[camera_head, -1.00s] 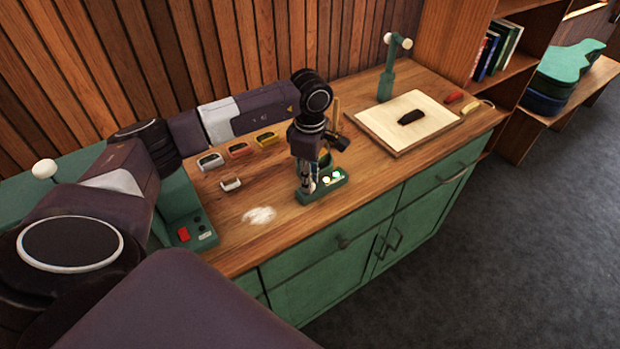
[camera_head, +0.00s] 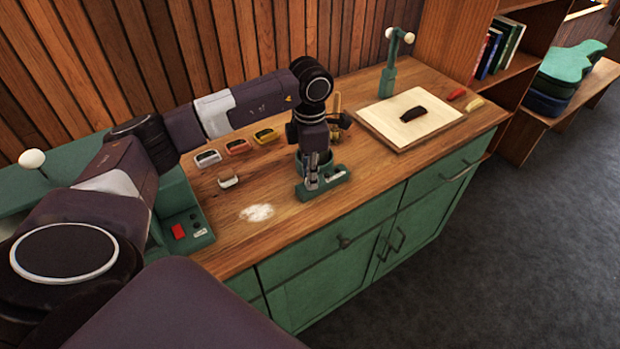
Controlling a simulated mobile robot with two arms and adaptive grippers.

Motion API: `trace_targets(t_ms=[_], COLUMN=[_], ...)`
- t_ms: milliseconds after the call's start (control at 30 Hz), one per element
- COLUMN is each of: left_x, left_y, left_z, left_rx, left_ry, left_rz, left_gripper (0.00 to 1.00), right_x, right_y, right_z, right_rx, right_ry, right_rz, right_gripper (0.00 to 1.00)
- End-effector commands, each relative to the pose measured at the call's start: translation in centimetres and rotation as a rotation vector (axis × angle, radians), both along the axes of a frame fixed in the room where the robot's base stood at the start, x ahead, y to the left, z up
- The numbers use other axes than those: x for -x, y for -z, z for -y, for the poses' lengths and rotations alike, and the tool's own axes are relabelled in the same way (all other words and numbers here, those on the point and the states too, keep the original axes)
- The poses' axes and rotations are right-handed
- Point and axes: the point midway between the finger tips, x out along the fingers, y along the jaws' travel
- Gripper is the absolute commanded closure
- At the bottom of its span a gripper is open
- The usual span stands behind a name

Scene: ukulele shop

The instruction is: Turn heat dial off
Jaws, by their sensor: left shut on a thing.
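A small green control box (camera_head: 325,187) lies on the wooden counter near its front edge. My left gripper (camera_head: 312,184) points down onto the left part of this box. Its fingers are shut on the heat dial, which they hide almost wholly. Pale spots (camera_head: 338,173) show on the right part of the box, without a bright glow. A dark green cup-like holder stands just behind the gripper and is partly covered by it. My right gripper is not in view.
The counter (camera_head: 290,213) has a pale powder patch (camera_head: 257,212) and several small colored blocks at left. A green machine with a red switch (camera_head: 178,231) stands at far left. A pale board (camera_head: 410,118) with a dark piece and a green stand (camera_head: 387,80) are at right.

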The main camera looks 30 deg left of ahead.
Motion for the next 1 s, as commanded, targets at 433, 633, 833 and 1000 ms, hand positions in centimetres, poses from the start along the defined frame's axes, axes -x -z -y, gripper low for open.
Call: trace_targets(t_ms=[433,633,833,1000], left_x=[-0.1,-0.1,-0.2,-0.2], left_y=[0.0,-0.1,-0.1,-0.2], left_z=[0.0,-0.1,0.0,-0.1], left_rx=[0.0,0.0,0.002,0.002], left_ry=[-0.425,-0.615,-0.796,-0.927], left_rz=[0.005,0.005,0.006,0.006], left_gripper=[1.0,1.0,1.0,1.0], right_x=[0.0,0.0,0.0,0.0], right_y=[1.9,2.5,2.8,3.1], right_z=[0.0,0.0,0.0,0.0], right_rx=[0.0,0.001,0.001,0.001], right_ry=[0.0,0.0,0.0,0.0], right_rz=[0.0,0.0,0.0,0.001], right_gripper=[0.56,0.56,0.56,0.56])
